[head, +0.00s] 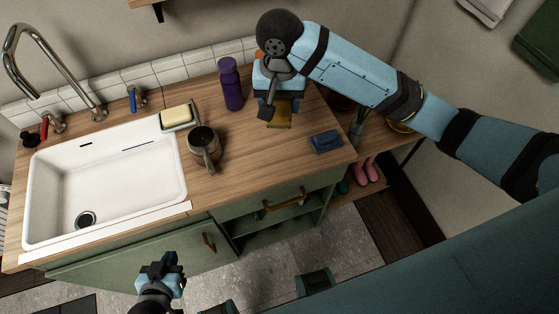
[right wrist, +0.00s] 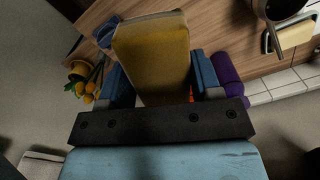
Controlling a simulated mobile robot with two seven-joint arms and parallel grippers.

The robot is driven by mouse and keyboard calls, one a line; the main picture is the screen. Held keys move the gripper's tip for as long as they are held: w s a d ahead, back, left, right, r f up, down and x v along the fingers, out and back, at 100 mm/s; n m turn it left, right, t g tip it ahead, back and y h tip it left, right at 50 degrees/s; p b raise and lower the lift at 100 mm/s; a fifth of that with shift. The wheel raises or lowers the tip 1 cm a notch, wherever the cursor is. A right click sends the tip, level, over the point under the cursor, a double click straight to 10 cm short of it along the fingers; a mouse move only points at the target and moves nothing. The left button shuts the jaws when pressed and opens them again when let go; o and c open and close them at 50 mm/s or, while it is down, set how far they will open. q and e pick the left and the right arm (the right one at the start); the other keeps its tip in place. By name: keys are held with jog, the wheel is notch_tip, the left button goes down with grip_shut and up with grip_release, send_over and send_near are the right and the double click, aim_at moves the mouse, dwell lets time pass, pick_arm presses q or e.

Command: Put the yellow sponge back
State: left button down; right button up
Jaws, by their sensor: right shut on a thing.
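The yellow sponge (head: 281,117) is between the fingers of my right gripper (head: 279,106), above the right part of the wooden counter. In the right wrist view the sponge (right wrist: 152,50) sticks out past the blue fingers (right wrist: 163,88), which are shut on it. The head view does not show clearly how far it is above the counter. My left gripper (head: 160,266) is low in front of the green cabinet, away from the counter top, and holds nothing that I can see. Its finger gap is unclear.
On the counter (head: 262,152) stand a purple bottle (head: 231,85), a metal mug (head: 204,148) and a dish with a pale yellow bar (head: 176,115). A white sink (head: 105,180) fills the left. The counter's front middle is clear.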

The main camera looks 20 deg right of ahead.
send_over(279, 159)
notch_tip(279, 159, down, 15)
jog(key=shift+s+r+b, duration=0.1)
jog(key=shift+r+b, duration=0.1)
jog(key=shift+b, duration=0.1)
notch_tip(279, 159, down, 5)
jog(key=shift+r, duration=0.1)
jog(key=o, duration=1)
notch_tip(279, 159, up, 12)
